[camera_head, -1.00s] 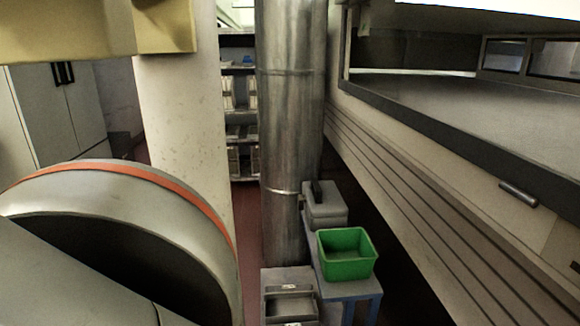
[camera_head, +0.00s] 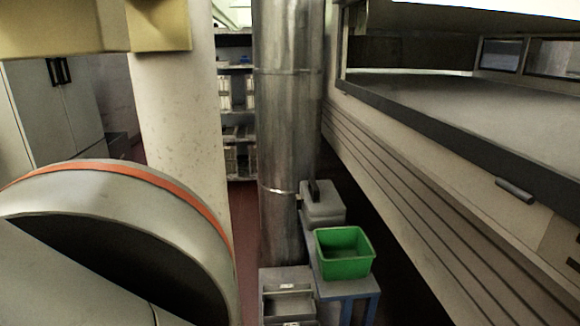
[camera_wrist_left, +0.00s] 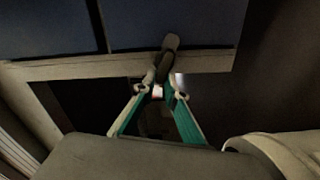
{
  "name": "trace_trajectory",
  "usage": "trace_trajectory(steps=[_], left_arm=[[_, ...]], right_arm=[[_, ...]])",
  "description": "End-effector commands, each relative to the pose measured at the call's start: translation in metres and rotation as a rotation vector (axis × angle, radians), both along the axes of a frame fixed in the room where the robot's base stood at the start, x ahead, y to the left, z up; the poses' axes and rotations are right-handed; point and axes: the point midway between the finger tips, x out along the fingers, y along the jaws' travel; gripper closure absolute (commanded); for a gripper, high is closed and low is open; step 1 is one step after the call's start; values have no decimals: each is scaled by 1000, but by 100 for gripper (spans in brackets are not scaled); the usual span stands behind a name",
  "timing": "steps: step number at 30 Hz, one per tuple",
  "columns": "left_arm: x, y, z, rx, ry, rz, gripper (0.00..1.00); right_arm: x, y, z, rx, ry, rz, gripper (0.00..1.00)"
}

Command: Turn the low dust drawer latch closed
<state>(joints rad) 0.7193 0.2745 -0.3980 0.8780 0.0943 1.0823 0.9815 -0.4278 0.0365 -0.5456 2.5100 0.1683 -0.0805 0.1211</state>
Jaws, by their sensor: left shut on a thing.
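In the left wrist view, my left gripper (camera_wrist_left: 163,84) has teal-sided fingers, with the tips closed around a small grey latch handle (camera_wrist_left: 169,44). The handle's rounded end reaches up past the fingertips, over a pale frame bar (camera_wrist_left: 90,67) and the lower edge of a dark blue-grey panel (camera_wrist_left: 180,22). It looks slightly tilted to the right. The latch's pivot is hidden and the area between the fingers is dark. Neither gripper shows in the head view, where a large arm link of mine fills the lower left. My right gripper is in neither view.
In the head view, a green bin (camera_head: 343,254) stands on a blue table (camera_head: 350,287) beside a grey box (camera_head: 322,205). A grey drawer unit (camera_head: 287,280) stands at the bottom. A metal duct (camera_head: 287,130) and a pale column (camera_head: 180,120) rise nearby. The tunnel housing (camera_head: 430,205) runs along the right.

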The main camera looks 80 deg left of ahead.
Motion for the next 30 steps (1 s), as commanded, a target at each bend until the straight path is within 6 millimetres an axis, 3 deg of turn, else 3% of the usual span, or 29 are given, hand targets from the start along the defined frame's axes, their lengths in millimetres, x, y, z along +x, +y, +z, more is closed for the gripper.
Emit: trace_trajectory(steps=[1, 25, 26, 27, 30], left_arm=[[-2, -12, 0, -6, -2, -17, 100], [0, -12, 1, -6, -5, -18, 100], [0, -12, 2, -7, -5, -17, 81], [0, -12, 1, -7, -4, -16, 72], [0, -9, 1, -3, -3, -13, 72]], right_arm=[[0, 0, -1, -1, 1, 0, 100], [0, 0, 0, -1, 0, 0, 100], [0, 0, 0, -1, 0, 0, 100], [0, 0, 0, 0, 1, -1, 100], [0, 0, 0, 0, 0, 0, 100]])
